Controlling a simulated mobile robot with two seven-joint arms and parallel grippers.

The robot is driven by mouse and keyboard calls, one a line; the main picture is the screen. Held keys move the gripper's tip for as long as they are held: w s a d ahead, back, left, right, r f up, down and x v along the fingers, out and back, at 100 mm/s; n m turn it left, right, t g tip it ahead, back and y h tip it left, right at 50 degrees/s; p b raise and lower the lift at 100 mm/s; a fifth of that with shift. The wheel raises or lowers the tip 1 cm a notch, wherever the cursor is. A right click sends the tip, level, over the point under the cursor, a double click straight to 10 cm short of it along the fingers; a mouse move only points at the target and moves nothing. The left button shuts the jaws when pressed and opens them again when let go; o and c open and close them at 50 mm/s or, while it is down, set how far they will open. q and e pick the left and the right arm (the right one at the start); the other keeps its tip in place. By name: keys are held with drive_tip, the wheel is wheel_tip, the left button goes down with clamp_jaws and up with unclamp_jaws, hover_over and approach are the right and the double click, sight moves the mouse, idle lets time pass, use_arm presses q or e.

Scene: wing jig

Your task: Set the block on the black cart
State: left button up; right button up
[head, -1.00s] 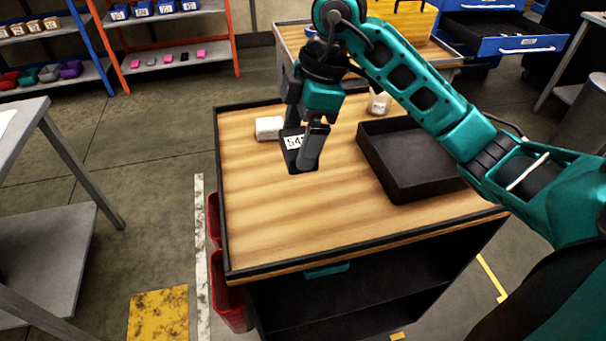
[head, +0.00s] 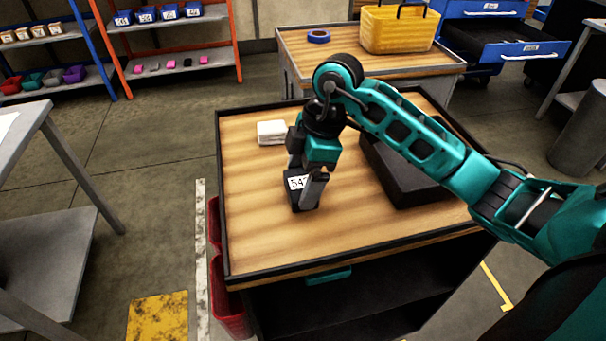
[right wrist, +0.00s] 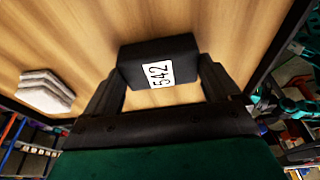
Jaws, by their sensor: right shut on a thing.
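The block is black with a white label reading 542; it shows in the head view (head: 296,184) and in the right wrist view (right wrist: 158,62). My right gripper (head: 311,190) is shut on it, with one finger on each side in the right wrist view (right wrist: 165,85). The black cart (head: 250,235) has a wooden top with a dark rim. The block is over the front middle part of this top, at or close to the surface; I cannot tell whether it touches. My left gripper is not in view.
A white stack (head: 272,132) lies at the cart's back left. A black tray (head: 405,180) is on the right, partly behind my arm. Red bins (head: 228,295) hang on the cart's left side. The front left of the top is clear. Another table (head: 300,45) stands behind.

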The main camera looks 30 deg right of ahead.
drive_tip(key=o, duration=1.2)
drive_tip(key=shift+f, duration=0.1)
drive_tip(key=p+v, duration=0.1)
drive_tip(key=v, duration=1.1)
drive_tip(key=shift+d, duration=0.1)
